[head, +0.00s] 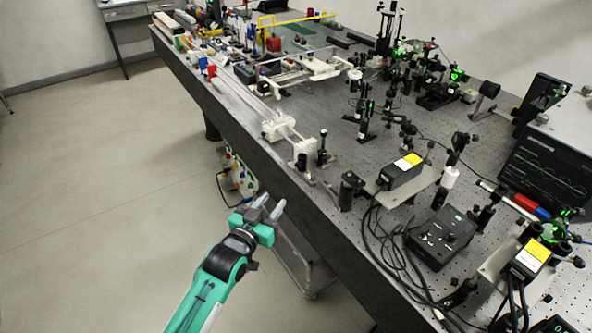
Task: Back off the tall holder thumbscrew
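My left gripper (272,202) is in front of the bench's long near edge, over the floor side. Its two grey fingers are apart with nothing between them. Several dark optical posts in holders stand on the bench, among them a slim upright one (323,148) near the edge and a taller one (366,120) further in. The thumbscrews are too small to make out, and I cannot tell which post is in the tall holder. My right gripper is not in view.
The perforated optical bench (300,205) runs from back left to front right. A black box with a yellow label (401,172), a black controller (440,238) and loose black cables (378,240) crowd its near right part. A monitor (548,170) stands at right. The floor at left is clear.

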